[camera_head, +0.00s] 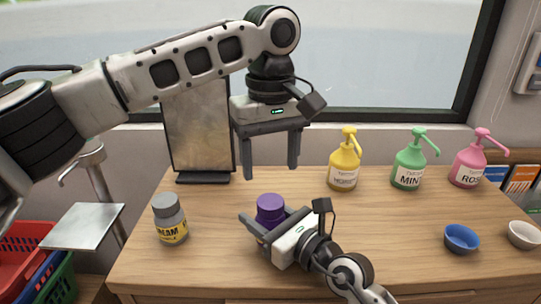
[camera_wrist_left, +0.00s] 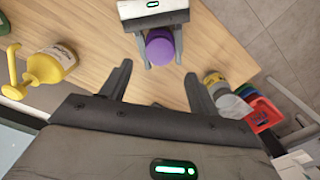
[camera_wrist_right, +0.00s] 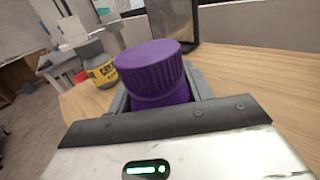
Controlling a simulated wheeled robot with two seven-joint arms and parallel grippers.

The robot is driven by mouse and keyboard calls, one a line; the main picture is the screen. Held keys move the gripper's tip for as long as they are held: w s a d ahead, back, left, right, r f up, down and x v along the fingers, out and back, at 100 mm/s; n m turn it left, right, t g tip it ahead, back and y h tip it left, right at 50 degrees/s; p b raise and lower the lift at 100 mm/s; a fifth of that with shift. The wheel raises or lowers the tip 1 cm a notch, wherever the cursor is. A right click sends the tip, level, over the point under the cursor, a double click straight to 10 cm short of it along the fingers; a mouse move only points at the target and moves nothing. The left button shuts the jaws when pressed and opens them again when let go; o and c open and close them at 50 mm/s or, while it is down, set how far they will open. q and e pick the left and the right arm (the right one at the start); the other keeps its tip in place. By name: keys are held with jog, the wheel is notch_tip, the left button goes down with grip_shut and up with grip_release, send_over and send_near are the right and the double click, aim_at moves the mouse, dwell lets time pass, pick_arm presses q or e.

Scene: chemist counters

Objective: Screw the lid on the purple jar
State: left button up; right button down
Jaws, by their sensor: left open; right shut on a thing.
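The purple jar (camera_head: 270,218) stands near the middle of the wooden counter, held between the fingers of my right gripper (camera_head: 264,224). In the right wrist view, the ribbed purple lid (camera_wrist_right: 155,66) sits on top of the jar body (camera_wrist_right: 160,98); how far it is turned on cannot be told. The lid also shows in the head view (camera_head: 270,202). My left gripper (camera_head: 270,172) is open and empty above the lid, fingers pointing down. In the left wrist view, the lid (camera_wrist_left: 160,48) lies ahead of the open fingers, apart from them.
A grey-lidded jar with a yellow label (camera_head: 171,222) stands to the left. Yellow (camera_head: 344,168), green (camera_head: 409,165) and pink (camera_head: 468,165) pump bottles stand at the back right. A blue bowl (camera_head: 461,239) and a white bowl (camera_head: 523,234) sit at the right.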

aim_at(270, 201)
pick_arm(q)
notch_tip(270, 201, down, 8)
jog(key=shift+r, duration=0.1)
dwell(0.4)
jog(key=c, duration=1)
jog(key=m, duration=1.3)
jog(key=o, duration=1.1)
